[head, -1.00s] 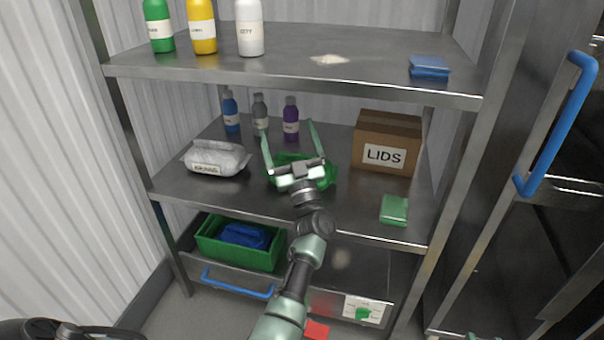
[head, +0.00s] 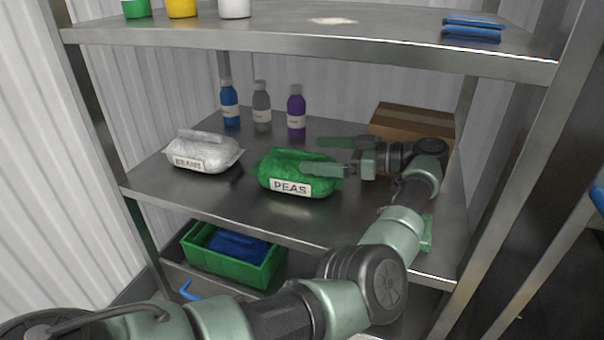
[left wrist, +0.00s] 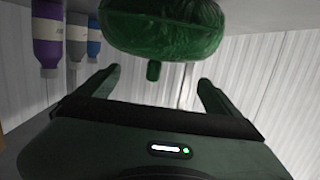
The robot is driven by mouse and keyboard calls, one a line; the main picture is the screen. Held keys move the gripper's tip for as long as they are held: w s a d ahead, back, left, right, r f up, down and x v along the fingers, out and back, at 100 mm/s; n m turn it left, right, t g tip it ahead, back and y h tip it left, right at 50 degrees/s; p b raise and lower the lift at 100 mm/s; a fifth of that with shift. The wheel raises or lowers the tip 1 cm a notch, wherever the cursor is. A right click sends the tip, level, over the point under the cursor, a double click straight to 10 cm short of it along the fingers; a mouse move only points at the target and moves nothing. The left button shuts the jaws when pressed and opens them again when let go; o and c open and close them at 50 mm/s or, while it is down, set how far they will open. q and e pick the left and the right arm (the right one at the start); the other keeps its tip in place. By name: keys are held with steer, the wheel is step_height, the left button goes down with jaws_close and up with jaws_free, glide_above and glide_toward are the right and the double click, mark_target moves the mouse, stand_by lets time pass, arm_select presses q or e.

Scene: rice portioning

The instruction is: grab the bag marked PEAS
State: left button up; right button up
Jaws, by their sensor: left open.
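The green bag marked PEAS (head: 285,168) lies on the middle shelf, its label facing front. In the upside-down left wrist view the green bag (left wrist: 165,30) fills the top middle, beyond the fingers; its label does not show there. My left gripper (head: 311,155) is open at the bag's right end and points left. In the head view one finger overlaps the bag's right side and the other shows farther back, above it. I cannot tell whether either finger touches the bag. My right gripper is not in view.
A white bag marked BEANS (head: 203,153) lies to the left. Blue (head: 229,107), grey (head: 262,108) and purple (head: 296,112) bottles stand behind. A brown box (head: 412,120) sits right, partly hidden by my arm. The upper shelf (head: 300,50) overhangs. A green crate (head: 215,262) is below.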

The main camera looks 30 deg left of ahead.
mark_target(299, 160)
arm_select(q)
steer(key=b+x, duration=0.1)
steer(key=x, duration=0.2)
steer(key=f+b+x, duration=0.1)
steer(key=x, duration=0.1)
steer(key=shift+w+f+b, duration=0.1)
steer(key=shift+w+b, duration=0.15)
steer(key=shift+b, duration=0.1)
steer(key=shift+s+a, duration=0.15)
steer(key=shift+a, duration=0.25)
steer(key=shift+c, duration=0.3)
jaws_close()
steer(key=shift+s+d+f, duration=0.1)
steer(key=shift+f, duration=0.1)
steer(key=shift+r, duration=0.25)
